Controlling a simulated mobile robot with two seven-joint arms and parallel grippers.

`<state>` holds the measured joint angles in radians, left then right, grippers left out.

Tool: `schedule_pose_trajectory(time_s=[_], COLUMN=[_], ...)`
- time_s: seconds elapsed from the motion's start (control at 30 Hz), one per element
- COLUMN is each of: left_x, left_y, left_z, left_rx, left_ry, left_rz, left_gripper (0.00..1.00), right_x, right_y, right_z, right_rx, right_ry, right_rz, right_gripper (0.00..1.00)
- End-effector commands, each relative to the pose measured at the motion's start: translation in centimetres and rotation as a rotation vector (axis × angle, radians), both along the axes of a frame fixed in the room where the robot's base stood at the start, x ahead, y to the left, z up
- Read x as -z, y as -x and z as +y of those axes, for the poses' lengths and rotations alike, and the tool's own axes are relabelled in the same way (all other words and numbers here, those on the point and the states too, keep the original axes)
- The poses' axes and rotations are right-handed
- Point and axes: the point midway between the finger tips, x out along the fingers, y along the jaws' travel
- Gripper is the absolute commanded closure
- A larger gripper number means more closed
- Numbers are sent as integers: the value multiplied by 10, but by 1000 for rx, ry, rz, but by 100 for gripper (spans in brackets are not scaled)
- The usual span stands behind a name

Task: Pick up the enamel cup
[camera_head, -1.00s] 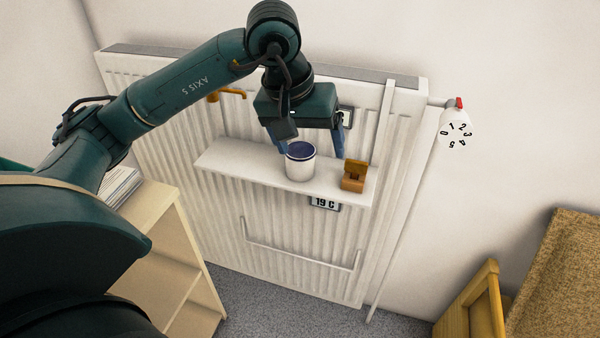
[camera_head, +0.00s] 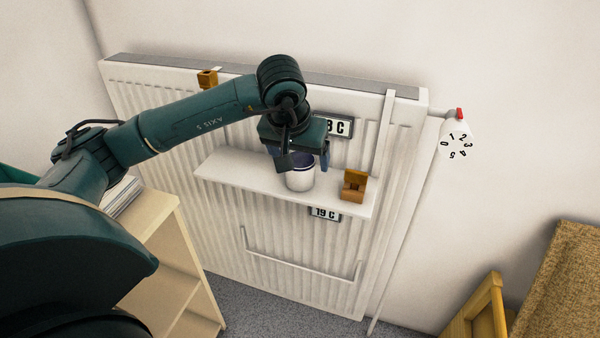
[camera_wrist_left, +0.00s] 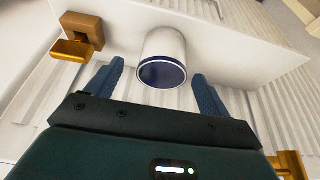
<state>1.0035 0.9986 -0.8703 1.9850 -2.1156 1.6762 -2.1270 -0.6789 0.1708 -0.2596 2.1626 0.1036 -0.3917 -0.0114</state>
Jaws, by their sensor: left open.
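The enamel cup (camera_head: 300,178), white with a dark blue rim, stands upright on a white shelf (camera_head: 232,168) across the radiator. It also shows in the wrist view (camera_wrist_left: 164,46), its dark blue mouth facing the gripper. My left gripper (camera_head: 304,162) is open, above and around the cup's upper part. In the wrist view my blue fingers (camera_wrist_left: 158,72) lie either side of the cup's mouth, with a gap on both sides. The gripper hides part of the rim in the head view. My right gripper is not in view.
A small brown wooden block with a brass-coloured part (camera_head: 354,186) stands on the shelf right of the cup. The ribbed radiator (camera_head: 300,248) is behind. A temperature display (camera_head: 325,213) is below the shelf. A pale bookcase (camera_head: 165,240) stands left. The shelf's left end is clear.

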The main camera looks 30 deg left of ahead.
Motion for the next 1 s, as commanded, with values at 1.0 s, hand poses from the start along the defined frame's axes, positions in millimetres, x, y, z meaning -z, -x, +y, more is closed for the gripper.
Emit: schedule_pose_trajectory(time_s=[1.0], left_x=[38], left_y=[-13], left_z=[7], left_rx=[0], left_ry=[0], left_rz=[1], left_gripper=[57], right_x=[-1], right_y=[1], right_z=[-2], right_rx=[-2], right_ry=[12], right_rz=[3], right_gripper=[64])
